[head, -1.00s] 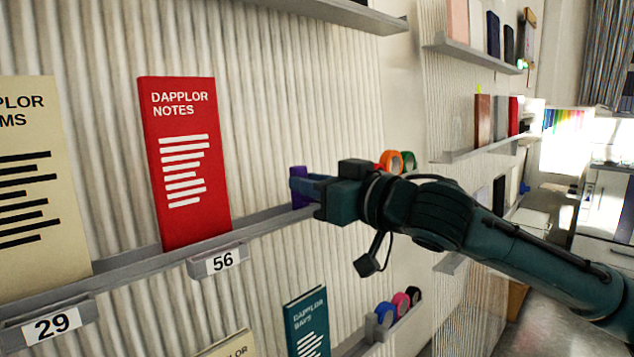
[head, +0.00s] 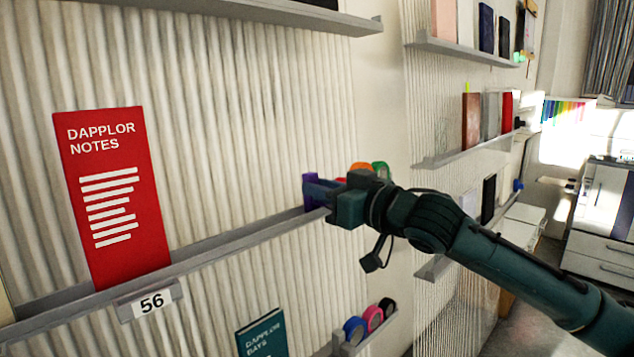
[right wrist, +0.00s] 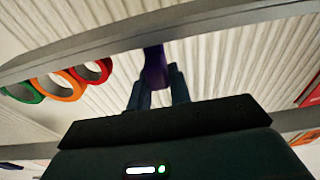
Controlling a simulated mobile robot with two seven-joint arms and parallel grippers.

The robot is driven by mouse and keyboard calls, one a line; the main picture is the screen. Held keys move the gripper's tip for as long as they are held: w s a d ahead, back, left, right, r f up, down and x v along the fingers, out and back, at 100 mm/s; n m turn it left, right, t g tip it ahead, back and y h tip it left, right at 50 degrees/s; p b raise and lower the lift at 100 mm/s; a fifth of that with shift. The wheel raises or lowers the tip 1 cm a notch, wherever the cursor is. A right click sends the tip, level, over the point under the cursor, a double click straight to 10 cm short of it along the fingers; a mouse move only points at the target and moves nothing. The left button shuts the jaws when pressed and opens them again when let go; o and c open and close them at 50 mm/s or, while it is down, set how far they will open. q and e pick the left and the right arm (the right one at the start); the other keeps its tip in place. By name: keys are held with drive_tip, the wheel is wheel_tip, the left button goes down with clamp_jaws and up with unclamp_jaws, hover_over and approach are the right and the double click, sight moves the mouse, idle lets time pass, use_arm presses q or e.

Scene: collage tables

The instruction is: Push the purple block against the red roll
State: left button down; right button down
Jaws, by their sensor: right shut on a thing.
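The purple block (head: 309,191) stands on the long grey wall shelf, right of the red book. My right gripper (head: 322,190) is shut on it. In the right wrist view the block (right wrist: 155,68) sits between my two fingers (right wrist: 158,92). The red roll (right wrist: 92,71) stands on the same shelf, with a gap between it and the block. In the head view only a sliver of the red roll (head: 341,180) shows behind my gripper. My left gripper is not in view.
An orange roll (right wrist: 57,88) and a green roll (right wrist: 22,92) stand beyond the red roll. The red "Dapplor Notes" book (head: 115,200) stands on the shelf (head: 235,243) above label 56 (head: 151,303). The shelf between book and block is clear. A lower shelf holds more rolls.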

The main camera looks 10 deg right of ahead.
drive_tip(key=c, duration=1.3)
unclamp_jaws()
drive_tip(key=shift+s, duration=0.15)
drive_tip(key=shift+s+d, duration=0.25)
drive_tip(key=shift+s, duration=0.05)
drive_tip(key=shift+b+v, duration=1.4)
drive_tip(key=shift+v, duration=4.75)
drive_tip(key=shift+c, duration=0.2)
